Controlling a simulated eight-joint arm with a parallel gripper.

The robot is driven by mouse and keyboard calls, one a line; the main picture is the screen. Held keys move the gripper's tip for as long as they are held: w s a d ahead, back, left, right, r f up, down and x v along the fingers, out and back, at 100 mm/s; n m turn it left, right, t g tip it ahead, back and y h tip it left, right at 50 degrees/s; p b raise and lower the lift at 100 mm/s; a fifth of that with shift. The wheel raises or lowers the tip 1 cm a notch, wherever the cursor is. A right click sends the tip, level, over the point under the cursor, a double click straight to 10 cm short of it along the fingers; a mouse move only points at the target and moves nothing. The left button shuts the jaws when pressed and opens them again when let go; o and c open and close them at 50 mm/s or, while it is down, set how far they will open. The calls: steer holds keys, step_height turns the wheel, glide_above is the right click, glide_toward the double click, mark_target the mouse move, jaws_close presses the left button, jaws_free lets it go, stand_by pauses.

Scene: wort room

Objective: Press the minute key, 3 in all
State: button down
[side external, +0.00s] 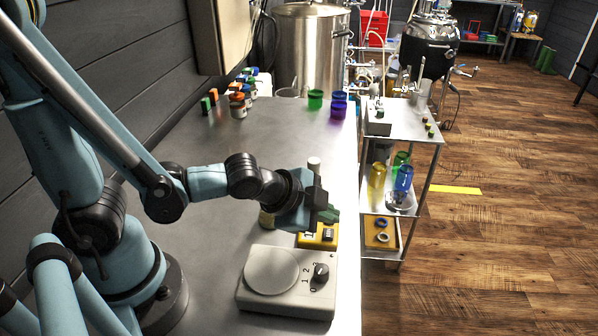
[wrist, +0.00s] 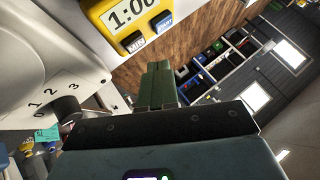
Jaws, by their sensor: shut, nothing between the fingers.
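The yellow timer (side external: 318,240) stands on the steel bench behind the white hotplate; my gripper partly hides it in the side view. In the wrist view the timer (wrist: 108,10) shows at the top, cut by the frame edge. Its display (wrist: 130,10) reads 1:00. The minute key (wrist: 134,42), marked MIN, sits below the display, with a blue start key (wrist: 163,21) beside it. My gripper (side external: 330,213) is at the timer, its green fingers (wrist: 158,85) shut and empty. In the wrist view the fingertips appear below the keys; I cannot tell the exact gap.
The white hotplate (side external: 262,294) with a dark knob (side external: 321,272) stands close in front of the timer. A steel cart (side external: 405,128) is to the right of the bench. Green and purple cups (side external: 315,99) and small jars (side external: 238,106) stand farther back. The bench middle is clear.

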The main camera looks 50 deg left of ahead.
mark_target(324, 235)
steer(key=shift+f, duration=0.65)
steer(key=shift+r, duration=0.1)
stand_by(2.0)
steer(key=shift+r, duration=2.4)
steer(key=shift+a, duration=0.1)
steer(key=s+a+r+n+g+y, duration=0.1)
steer(key=s+a+r+n+g, duration=0.1)
steer(key=a+n, duration=0.7)
steer(key=shift+s+r+n, duration=0.9)
steer(key=shift+r, duration=0.05)
